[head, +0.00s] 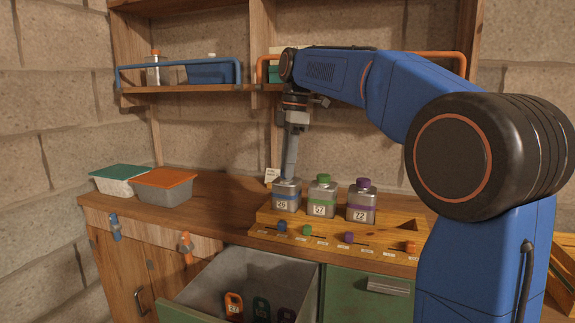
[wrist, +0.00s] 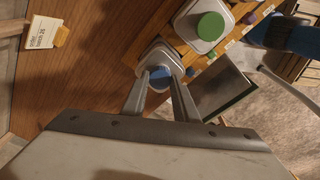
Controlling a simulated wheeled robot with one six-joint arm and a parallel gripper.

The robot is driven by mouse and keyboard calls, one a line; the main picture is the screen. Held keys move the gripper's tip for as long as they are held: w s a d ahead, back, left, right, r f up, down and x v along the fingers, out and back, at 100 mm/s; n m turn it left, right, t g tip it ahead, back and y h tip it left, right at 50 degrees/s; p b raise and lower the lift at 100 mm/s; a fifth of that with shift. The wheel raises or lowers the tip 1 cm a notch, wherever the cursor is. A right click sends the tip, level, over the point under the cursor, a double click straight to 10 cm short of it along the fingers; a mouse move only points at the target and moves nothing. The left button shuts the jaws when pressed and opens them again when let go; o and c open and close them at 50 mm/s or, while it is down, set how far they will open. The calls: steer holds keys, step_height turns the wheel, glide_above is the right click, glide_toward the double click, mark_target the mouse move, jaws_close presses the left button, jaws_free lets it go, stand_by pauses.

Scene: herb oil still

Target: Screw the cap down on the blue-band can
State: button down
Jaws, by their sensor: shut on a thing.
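The blue-band can (head: 286,201) stands upright in the left place of the wooden rack, with a label reading 25. My gripper (head: 289,178) points straight down over its top. In the wrist view, the blue cap (wrist: 160,78) sits at the can's neck between the two fingertips of my gripper (wrist: 159,88), which is shut on it. The can's pale top (wrist: 157,55) shows around the cap. I cannot tell how tightly the cap is seated. In the head view the fingers hide the cap.
A green-capped can (head: 322,198) and a purple-capped can (head: 361,203) stand close by to the right. Coloured knobs line the front of the wooden rack (head: 330,236). An open drawer (head: 215,292) juts out below. Two lidded tubs (head: 163,186) stand left. A card (wrist: 42,33) stands behind the can.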

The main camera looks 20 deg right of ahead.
steer(key=m, duration=0.4)
steer(key=shift+m+t, duration=0.3)
steer(key=shift+m, duration=0.1)
steer(key=m, duration=0.4)
steer(key=shift+m+h, duration=0.3)
steer(key=m, duration=0.4)
steer(key=shift+m+t, duration=0.3)
steer(key=shift+t, duration=0.1)
steer(key=m+h, duration=0.1)
steer(key=m, duration=0.4)
steer(key=c, duration=1.3)
jaws_free()
steer(key=shift+c, duration=0.2)
steer(key=shift+c, duration=0.3)
